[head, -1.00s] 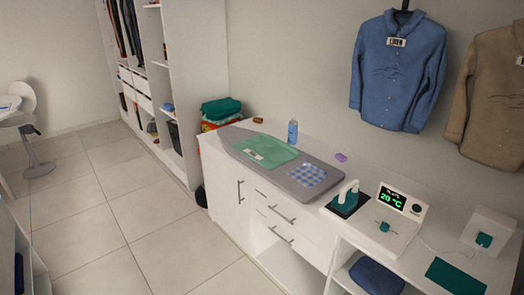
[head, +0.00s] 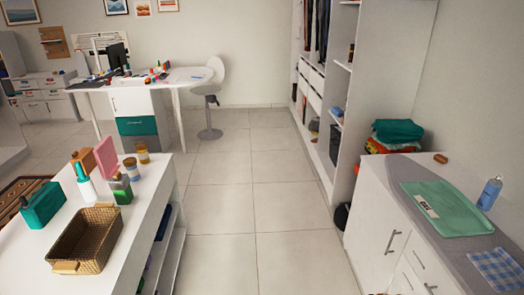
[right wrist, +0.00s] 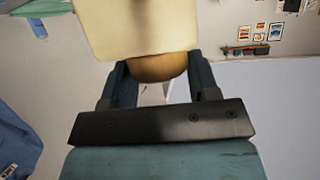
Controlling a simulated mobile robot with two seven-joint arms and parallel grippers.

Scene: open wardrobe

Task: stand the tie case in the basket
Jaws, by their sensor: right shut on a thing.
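The wicker basket (head: 104,247) stands on the white table at the lower left of the head view, with its top open. It looks empty. In the right wrist view my right gripper (right wrist: 158,78) is shut on a cream-and-brown thing (right wrist: 145,30), with a finger on each side of its rounded brown end. This may be the tie case, but its far end is cut off by the picture's edge. Neither gripper shows in the head view, and my left gripper is out of sight.
Behind the basket stand a teal box (head: 42,205), a spray bottle (head: 86,185), a green bottle (head: 121,189), a pink thing (head: 107,157) and jars (head: 131,168). The tiled floor (head: 225,210) is clear between this table and the white cabinet (head: 385,235) at right.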

